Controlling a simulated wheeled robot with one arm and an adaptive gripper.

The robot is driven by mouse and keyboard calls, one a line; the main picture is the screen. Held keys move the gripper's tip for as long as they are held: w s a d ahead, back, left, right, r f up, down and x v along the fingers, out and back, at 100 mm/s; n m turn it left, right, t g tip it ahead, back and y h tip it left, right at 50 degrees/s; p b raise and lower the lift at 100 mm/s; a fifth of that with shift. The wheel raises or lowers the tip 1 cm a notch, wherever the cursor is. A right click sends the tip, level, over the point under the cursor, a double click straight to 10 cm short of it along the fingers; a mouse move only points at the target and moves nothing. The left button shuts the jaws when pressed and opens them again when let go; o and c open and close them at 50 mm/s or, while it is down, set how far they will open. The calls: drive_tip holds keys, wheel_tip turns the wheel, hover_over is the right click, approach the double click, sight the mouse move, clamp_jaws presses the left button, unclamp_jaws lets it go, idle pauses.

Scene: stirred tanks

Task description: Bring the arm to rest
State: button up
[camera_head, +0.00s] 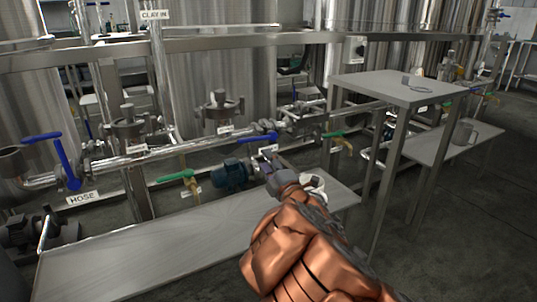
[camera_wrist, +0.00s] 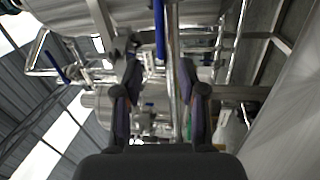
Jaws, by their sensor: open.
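My arm reaches up from the lower right of the head view, its copper-coloured links in front of the low bench. My gripper (camera_head: 268,158) is at its far end, above the back edge of the bench and close to the pipework. In the wrist view my gripper (camera_wrist: 161,75) has its two dark fingers wide apart, with nothing held between them. Behind the fingers are pipes, a blue valve handle (camera_wrist: 159,30) and steel tanks. In the head view the fingers are small and partly hidden by the wrist.
A low bench (camera_head: 120,262) runs beneath my arm. Pipes with a blue handle (camera_head: 66,160) and a green handle (camera_head: 175,176) line the back. The floor at lower right is clear.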

drive_tip(key=s+d+r+m+g+h+p, duration=0.1)
drive_tip(key=d+r+m+h+p, duration=0.55)
drive_tip(key=d, duration=0.35)
drive_tip(key=s+d+r+m+g+h+p, duration=0.1)
drive_tip(key=d+r+m+h+p, duration=0.5)
drive_tip(key=d, duration=0.3)
drive_tip(key=s+d+r+m+g+p, duration=0.2)
drive_tip(key=s+d+m+g+p, duration=0.15)
drive_tip(key=s+p, duration=0.2)
drive_tip(key=s+d+r+m+g+p, duration=0.25)
drive_tip(key=s+d+p, duration=0.2)
drive_tip(key=s, duration=0.25)
drive_tip(key=s+a+r+m+g+p, duration=0.1)
drive_tip(key=s+r+g+p, duration=0.2)
drive_tip(key=s, duration=0.9)
drive_tip(key=s+a+r+m+g+y+p, duration=0.1)
drive_tip(key=s+r+g+p, duration=0.3)
drive_tip(key=s+p, duration=0.5)
drive_tip(key=s+a+r+m+g+y+p, duration=0.1)
drive_tip(key=s+r+p, duration=0.5)
drive_tip(key=s, duration=0.8)
drive_tip(key=a+r+m+g, duration=0.1)
drive_tip(key=a+g, duration=0.1)
drive_tip(key=g, duration=0.1)
drive_tip(key=shift+s+a, duration=0.25)
drive_tip(key=shift+s, duration=0.1)
drive_tip(key=shift+m+y, duration=0.25)
